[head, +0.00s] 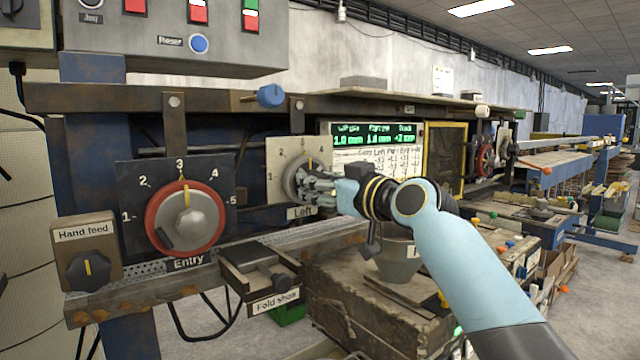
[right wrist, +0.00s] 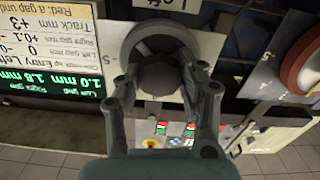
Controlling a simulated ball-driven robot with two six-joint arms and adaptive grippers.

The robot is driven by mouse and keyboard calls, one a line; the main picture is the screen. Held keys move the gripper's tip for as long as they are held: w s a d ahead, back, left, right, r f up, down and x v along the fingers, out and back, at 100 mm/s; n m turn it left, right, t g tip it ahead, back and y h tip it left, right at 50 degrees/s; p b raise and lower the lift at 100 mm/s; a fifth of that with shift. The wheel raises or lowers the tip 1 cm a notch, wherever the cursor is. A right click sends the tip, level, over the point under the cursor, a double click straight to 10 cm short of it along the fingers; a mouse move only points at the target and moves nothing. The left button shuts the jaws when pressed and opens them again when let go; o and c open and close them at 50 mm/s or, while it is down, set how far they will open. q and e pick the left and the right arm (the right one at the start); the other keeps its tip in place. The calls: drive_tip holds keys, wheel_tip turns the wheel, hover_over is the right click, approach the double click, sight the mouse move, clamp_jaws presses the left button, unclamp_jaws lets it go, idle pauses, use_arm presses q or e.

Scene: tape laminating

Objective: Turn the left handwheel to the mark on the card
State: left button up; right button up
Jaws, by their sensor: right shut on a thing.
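The left handwheel (head: 291,180) is a grey round knob on a pale dial plate (head: 285,150) with numbers, above a "Left" label (head: 300,212). My right gripper (head: 318,184) reaches it from the right and hides part of the wheel and dial. In the right wrist view my right gripper (right wrist: 160,95) has its fingers on both sides of the wheel's grey hub (right wrist: 160,76), shut on it. The card (head: 376,153) is beside the dial under a green-lit display (head: 374,135); it also shows in the right wrist view (right wrist: 45,40). Its small writing is mostly unreadable. My left gripper is out of view.
The red-ringed Entry handwheel (head: 186,220) is to the left, with the Hand feed knob (head: 88,270) beyond it. The Fold shoe slide (head: 262,277) sticks out below. A blue knob (head: 270,96) hangs above the dial. A grey funnel (head: 398,258) stands below my right arm.

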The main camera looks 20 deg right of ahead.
drive_tip(key=shift+c, duration=1.2)
drive_tip(key=shift+m, duration=0.3)
drive_tip(key=m+p, duration=0.2)
drive_tip(key=m, duration=0.2)
drive_tip(key=shift+m+p, duration=0.7)
drive_tip(key=shift+m, duration=0.9)
drive_tip(key=o, duration=1.2)
